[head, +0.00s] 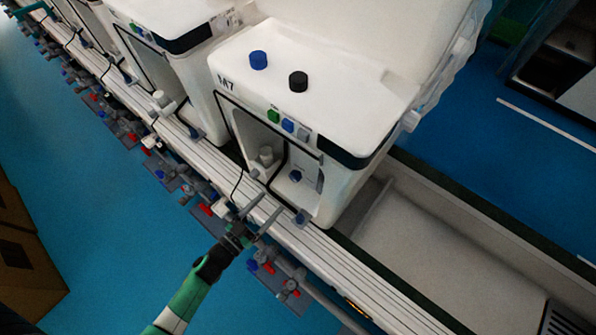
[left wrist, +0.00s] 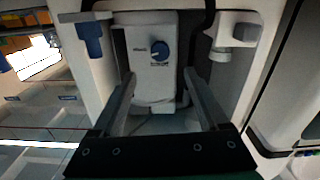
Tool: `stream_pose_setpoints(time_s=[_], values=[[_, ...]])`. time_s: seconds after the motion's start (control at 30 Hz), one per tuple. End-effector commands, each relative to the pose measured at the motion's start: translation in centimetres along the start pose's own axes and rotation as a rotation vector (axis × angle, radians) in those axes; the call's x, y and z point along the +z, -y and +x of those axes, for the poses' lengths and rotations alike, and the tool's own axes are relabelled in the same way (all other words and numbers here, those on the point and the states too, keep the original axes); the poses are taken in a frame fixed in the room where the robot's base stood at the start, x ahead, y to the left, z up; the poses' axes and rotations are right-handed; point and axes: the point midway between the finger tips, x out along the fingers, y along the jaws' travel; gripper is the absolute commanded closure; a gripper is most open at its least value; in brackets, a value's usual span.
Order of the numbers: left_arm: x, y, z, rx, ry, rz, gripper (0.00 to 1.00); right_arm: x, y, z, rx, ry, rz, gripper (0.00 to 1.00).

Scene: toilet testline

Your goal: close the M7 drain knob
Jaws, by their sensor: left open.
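The M7 station (head: 312,80) is a white housing with an open recess in its front. A blue round knob (head: 295,176) sits inside that recess. In the left wrist view a blue knob with a pale pointer mark (left wrist: 160,51) is on a white box, with small unreadable print beside and below it; it looks like the drain knob. My left gripper (head: 271,202) is in front of the recess. In the wrist view its two fingers (left wrist: 159,76) are spread apart and empty, with the knob ahead between them, apparently not touched. My right gripper is not in view.
Blue (head: 259,60) and black (head: 298,81) knobs stand on top of the housing. Green (head: 273,116) and blue (head: 288,125) buttons are on its front. A white rail (head: 330,255) runs below, with red-handled valves and pipes alongside. A blue part (left wrist: 92,40) hangs left of the knob.

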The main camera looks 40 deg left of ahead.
Motion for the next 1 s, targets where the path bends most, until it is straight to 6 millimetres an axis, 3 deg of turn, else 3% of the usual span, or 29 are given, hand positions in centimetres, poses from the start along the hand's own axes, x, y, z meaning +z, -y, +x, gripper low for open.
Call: stream_pose_setpoints(time_s=[0.17,0.4,0.6,0.97,1.0], values=[[0.2,0.0,1.8,0.003,-0.005,0.002,0.23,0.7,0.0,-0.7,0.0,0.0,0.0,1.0],[0.3,0.0,7.2,0.002,-0.006,0.002,0.23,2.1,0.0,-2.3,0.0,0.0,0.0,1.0],[0.1,0.0,10.6,0.0,-0.004,0.001,0.23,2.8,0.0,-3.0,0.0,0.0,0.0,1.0],[-0.1,0.0,11.7,0.0,-0.002,0.001,0.23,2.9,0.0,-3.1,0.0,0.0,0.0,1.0],[-0.1,0.0,11.7,-0.001,-0.002,0.001,0.27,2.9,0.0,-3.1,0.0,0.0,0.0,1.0]])
